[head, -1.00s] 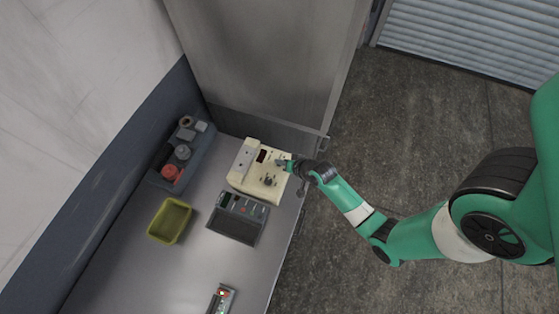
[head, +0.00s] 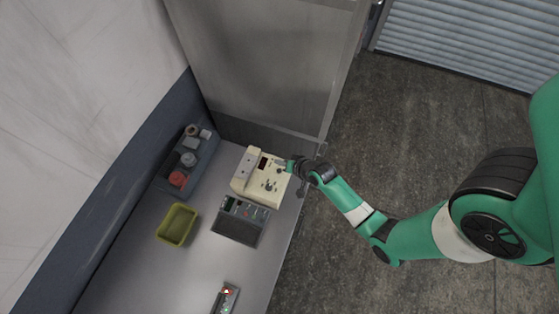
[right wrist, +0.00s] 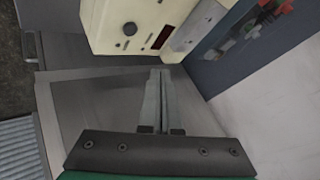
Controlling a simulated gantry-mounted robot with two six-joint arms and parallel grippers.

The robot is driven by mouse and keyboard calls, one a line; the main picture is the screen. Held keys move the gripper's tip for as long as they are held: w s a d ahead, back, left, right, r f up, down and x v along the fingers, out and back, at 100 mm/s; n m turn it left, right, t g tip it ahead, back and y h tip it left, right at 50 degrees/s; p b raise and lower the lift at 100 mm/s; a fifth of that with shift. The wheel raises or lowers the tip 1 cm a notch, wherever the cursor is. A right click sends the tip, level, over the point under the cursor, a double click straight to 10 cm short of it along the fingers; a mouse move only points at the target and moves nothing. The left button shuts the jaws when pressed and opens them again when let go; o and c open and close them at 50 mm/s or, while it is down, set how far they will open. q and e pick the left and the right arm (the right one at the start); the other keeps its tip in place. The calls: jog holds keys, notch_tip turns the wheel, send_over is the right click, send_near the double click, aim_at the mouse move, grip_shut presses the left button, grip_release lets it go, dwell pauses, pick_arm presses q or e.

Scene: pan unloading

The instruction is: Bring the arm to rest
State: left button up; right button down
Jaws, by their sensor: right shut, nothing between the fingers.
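My right gripper (head: 284,163) is at the far edge of the cream-coloured device (head: 249,184) on the bench, by its upper right corner in the head view. In the right wrist view its two fingers (right wrist: 160,76) are together with nothing between them. The cream device (right wrist: 112,18), with a dark round knob and a dark red display window, lies just beyond the fingertips there. I cannot tell from the head view whether the gripper touches the device. My left gripper is not in view.
A grey-blue tray (head: 172,190) holds several small items by the wall. An olive bin (head: 176,239), a dark keypad box (head: 238,233) and a small lit device (head: 225,303) sit on the bench. A grey panel (head: 268,65) stands behind. The floor (head: 430,120) at right is clear.

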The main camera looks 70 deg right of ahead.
jog(key=shift+r, duration=0.35)
